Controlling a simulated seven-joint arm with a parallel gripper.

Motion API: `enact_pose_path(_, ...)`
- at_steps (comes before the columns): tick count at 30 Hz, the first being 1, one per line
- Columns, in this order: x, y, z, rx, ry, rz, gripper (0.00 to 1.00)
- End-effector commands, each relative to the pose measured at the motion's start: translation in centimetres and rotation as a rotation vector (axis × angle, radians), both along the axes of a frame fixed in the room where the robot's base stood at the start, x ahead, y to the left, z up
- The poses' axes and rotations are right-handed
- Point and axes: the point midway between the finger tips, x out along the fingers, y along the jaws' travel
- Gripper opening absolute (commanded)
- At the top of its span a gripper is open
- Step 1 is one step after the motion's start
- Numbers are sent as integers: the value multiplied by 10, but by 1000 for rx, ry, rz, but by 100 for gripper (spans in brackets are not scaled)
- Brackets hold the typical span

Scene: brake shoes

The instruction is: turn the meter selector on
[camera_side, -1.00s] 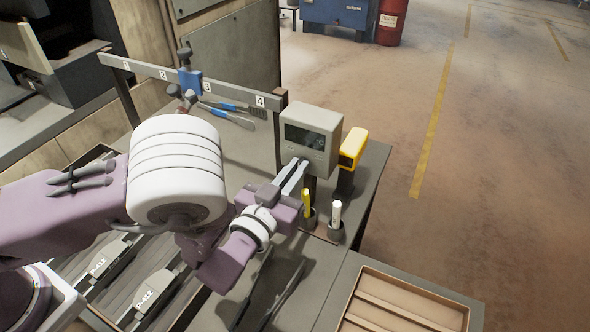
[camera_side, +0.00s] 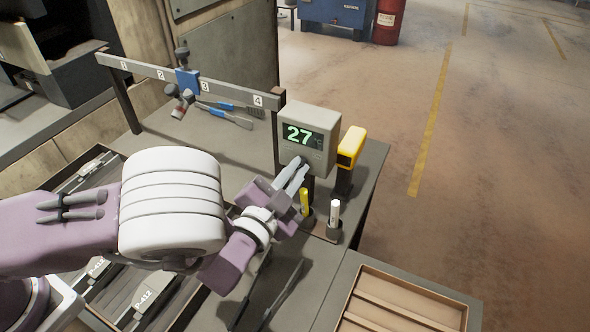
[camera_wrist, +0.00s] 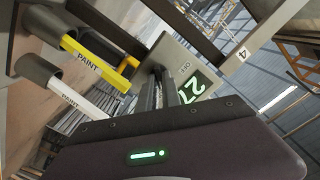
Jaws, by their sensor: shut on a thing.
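The meter (camera_side: 310,117) is a grey box on a post at the bench's far right, and its display (camera_side: 300,135) is lit with a green "27". In the wrist view the meter (camera_wrist: 172,52) is tilted, with part of the lit number and an "OFF" label showing. My gripper (camera_side: 299,165) reaches the lower part of the meter's front face, its fingers shut on the selector. The fingers (camera_wrist: 164,78) hide the selector itself in both views.
A yellow paint marker (camera_side: 305,201) and a white one (camera_side: 335,211) stand in holders just below my gripper. A yellow tool (camera_side: 352,143) stands right of the meter. A numbered rail (camera_side: 222,87) runs left. An open wooden tray (camera_side: 400,308) is at the front right.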

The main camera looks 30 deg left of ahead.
Motion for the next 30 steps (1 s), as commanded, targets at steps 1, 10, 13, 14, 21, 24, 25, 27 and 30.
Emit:
enact_pose_path(1,0,0,1,8,-3,0,0)
enact_pose_path(10,0,0,1,31,-3,0,0)
enact_pose_path(13,0,0,1,31,-3,0,0)
enact_pose_path(14,0,0,1,31,-3,0,0)
enact_pose_path(21,0,0,1,30,-2,0,30)
enact_pose_path(24,0,0,0,30,-1,0,30)
enact_pose_path(25,0,0,0,30,-1,0,30)
enact_pose_path(27,0,0,0,30,-1,0,30)
enact_pose_path(30,-1,0,0,29,0,0,30)
